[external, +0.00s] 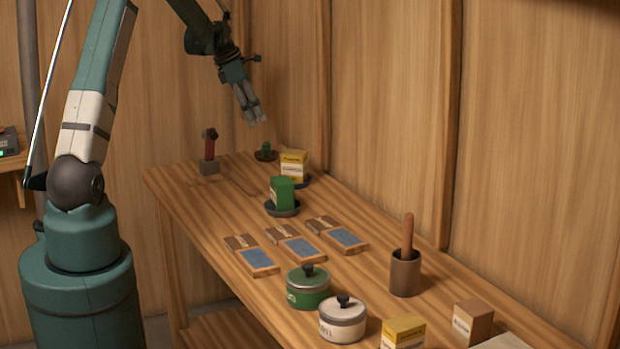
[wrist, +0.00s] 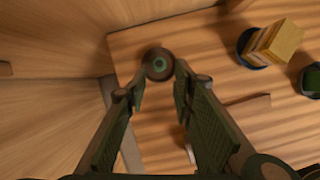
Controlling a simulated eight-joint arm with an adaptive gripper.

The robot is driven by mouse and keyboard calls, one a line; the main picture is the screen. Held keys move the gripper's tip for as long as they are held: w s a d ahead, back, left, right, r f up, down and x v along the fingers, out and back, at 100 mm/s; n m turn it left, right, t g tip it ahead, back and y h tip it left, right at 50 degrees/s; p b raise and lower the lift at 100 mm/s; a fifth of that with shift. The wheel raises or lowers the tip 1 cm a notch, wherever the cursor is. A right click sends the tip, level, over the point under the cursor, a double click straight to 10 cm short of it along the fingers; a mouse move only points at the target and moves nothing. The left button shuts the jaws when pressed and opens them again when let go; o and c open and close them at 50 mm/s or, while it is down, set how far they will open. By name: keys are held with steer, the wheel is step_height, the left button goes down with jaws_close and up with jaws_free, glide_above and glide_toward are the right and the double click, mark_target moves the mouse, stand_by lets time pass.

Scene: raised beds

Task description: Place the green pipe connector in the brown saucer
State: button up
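The green pipe connector (external: 266,147) stands at the far end of the bench, in the small dark brown saucer (external: 265,156). In the wrist view the connector (wrist: 159,64) looks like a small green ring near the middle of the round brown saucer (wrist: 149,72). My gripper (external: 257,115) hangs above and slightly left of them, pointing down, with clear air between. In the wrist view my gripper (wrist: 160,82) has its fingers spread apart with nothing between them, and the saucer shows just past the fingertips.
A yellow box (external: 293,165) on a blue saucer and a green box (external: 283,193) on a dark saucer stand nearby. A red-handled tool (external: 209,150) stands at the left edge. Slates, lidded pots (external: 309,287) and a brown cup (external: 405,273) fill the nearer bench. Wooden walls border the far end.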

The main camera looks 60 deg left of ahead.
steer(key=s+d+r+m, duration=0.2)
steer(key=d+r+m, duration=0.35)
steer(key=d, duration=0.65)
steer(key=s+d+r+m+y, duration=0.15)
steer(key=d+r+m, duration=0.45)
steer(key=d, duration=0.6)
steer(key=s+d+r+m, duration=0.35)
steer(key=d+r, duration=0.35)
steer(key=d, duration=0.5)
steer(key=s+d+f+m+t, duration=0.1)
steer(key=s+d+m+t, duration=0.2)
steer(key=s+d+m, duration=1.4)
steer(key=shift+s+d+f+m, duration=0.4)
steer(key=shift+s+d, duration=2.6)
steer(key=shift+d, duration=0.85)
step_height(320, 180, down, 4)
steer(key=b, duration=0.4)
